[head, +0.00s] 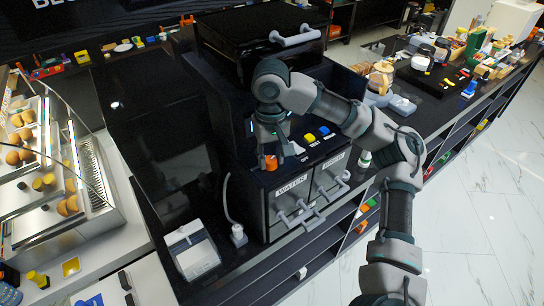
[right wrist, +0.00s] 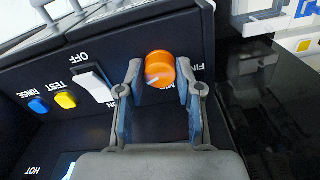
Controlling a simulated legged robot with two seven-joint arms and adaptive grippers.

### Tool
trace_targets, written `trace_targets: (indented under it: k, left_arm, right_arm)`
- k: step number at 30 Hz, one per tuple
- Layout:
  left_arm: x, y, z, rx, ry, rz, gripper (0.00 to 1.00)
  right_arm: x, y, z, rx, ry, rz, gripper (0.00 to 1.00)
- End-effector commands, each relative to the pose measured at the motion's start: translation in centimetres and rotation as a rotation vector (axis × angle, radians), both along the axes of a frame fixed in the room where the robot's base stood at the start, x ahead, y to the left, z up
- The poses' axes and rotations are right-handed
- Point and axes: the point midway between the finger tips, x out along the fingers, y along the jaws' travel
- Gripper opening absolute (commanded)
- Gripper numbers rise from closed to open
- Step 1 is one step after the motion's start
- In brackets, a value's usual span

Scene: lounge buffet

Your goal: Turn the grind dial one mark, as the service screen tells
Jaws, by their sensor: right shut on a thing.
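The orange grind dial (right wrist: 158,66) sits on the machine's black front panel, between the two fingers of my right gripper (right wrist: 157,88) in the right wrist view. The gripper is shut on the dial. A pale pointer line shows on the dial's lower face. Upside-down lettering beside it is partly hidden by the fingers; "FI" shows at the right. In the head view the dial (head: 270,162) shows under my right gripper (head: 271,153). I cannot identify a readable service screen. My left gripper is not in view.
Beside the dial are a white rocker switch (right wrist: 95,83), a yellow TEST button (right wrist: 66,100) and a blue RINSE button (right wrist: 38,106). Drawers with handles, one marked WATER (head: 291,186), are below. A pastry case (head: 98,185) stands left. A crowded counter extends right.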

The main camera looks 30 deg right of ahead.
Motion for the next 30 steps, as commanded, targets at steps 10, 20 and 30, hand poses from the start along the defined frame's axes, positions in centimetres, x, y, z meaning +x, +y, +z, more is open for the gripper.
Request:
trace_targets:
  k: [10, 20, 30]
  left_arm:
    - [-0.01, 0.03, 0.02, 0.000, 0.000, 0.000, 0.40]
    - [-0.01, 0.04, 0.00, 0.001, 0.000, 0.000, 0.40]
    - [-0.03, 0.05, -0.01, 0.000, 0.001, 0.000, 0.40]
  right_arm:
    - [0.06, -0.12, 0.13, 0.002, -0.004, -0.272, 0.00]
    - [-0.08, -0.10, -0.01, 0.000, 0.001, -0.404, 0.00]
    - [-0.15, -0.07, -0.12, -0.002, 0.004, -0.430, 0.00]
